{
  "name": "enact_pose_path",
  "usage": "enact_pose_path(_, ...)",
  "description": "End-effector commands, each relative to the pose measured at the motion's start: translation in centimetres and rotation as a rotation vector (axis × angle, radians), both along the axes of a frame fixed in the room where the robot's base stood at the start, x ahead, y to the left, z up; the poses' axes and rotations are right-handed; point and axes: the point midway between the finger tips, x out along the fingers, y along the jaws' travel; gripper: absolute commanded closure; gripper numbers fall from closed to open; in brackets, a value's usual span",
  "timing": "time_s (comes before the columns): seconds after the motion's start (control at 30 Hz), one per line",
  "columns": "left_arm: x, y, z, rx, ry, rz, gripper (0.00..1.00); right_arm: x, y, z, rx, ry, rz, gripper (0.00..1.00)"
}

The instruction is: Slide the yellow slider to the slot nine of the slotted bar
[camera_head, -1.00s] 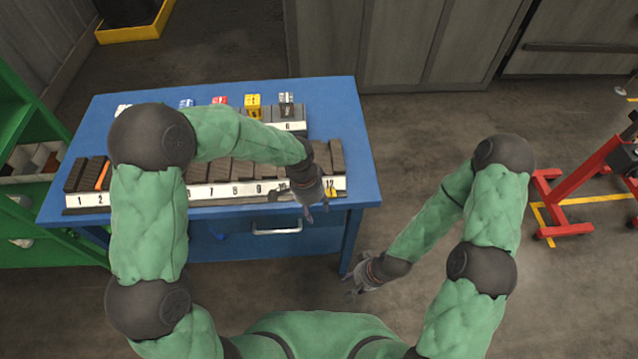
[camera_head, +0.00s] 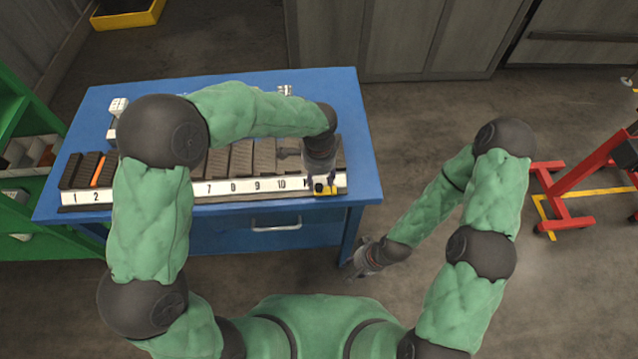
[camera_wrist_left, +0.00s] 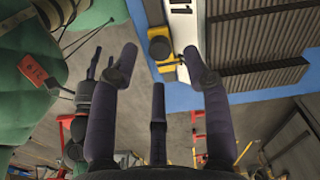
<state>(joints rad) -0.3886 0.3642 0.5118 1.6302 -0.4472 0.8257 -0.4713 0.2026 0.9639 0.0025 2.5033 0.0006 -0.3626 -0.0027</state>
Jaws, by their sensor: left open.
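The slotted bar (camera_head: 215,187) lies along the front edge of the blue table, with dark slots above a white number strip. Its number nine (camera_head: 257,185) is uncovered. The yellow slider (camera_head: 327,190) is at the bar's right end, past ten; my arm hides the exact number there. In the left wrist view the yellow slider (camera_wrist_left: 166,68) carries a black round knob. My left gripper (camera_head: 318,183) is at the slider, pointing down. In the left wrist view its open fingertips (camera_wrist_left: 160,52) appear on either side of the knob. My right gripper (camera_head: 358,266) hangs low, away from the table; its jaws are unclear.
A second, shorter rack stands behind the bar, mostly hidden by my left arm; a white piece (camera_head: 117,108) shows there. A green shelf (camera_head: 20,100) is at the left. A red stand (camera_head: 575,200) is on the floor at the right. The strip's front is clear from seven to ten.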

Motion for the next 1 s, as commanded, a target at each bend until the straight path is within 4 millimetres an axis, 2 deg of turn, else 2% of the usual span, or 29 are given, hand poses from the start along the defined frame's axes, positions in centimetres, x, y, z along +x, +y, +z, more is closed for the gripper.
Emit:
enact_pose_path(0.1, 0.0, 0.0, -1.8, 0.001, 0.001, 0.001, 0.52, 0.0, 0.0, -0.4, 0.0, 0.0, 0.0, 0.6)
enact_pose_path(0.2, 0.0, 0.0, -2.7, 0.0, 0.0, 0.001, 0.52, 0.0, 0.0, -0.5, 0.0, 0.0, 0.0, 0.6)
enact_pose_path(0.6, 0.0, 0.0, -3.3, -0.001, 0.0, 0.001, 0.52, 0.0, 0.0, -0.6, 0.0, 0.0, 0.0, 0.6)
enact_pose_path(0.63, 0.0, 0.0, -3.3, -0.001, 0.0, 0.001, 0.55, 0.0, 0.0, -0.6, 0.0, 0.0, 0.0, 0.6)
enact_pose_path(0.8, 0.0, 0.0, -3.3, -0.001, 0.0, 0.001, 1.0, 0.0, 0.0, -0.6, 0.0, 0.0, 0.0, 0.6)
enact_pose_path(1.0, 0.0, 0.1, -3.3, -0.001, 0.0, 0.001, 1.0, 0.0, 0.0, -0.6, 0.0, 0.0, 0.0, 0.6)
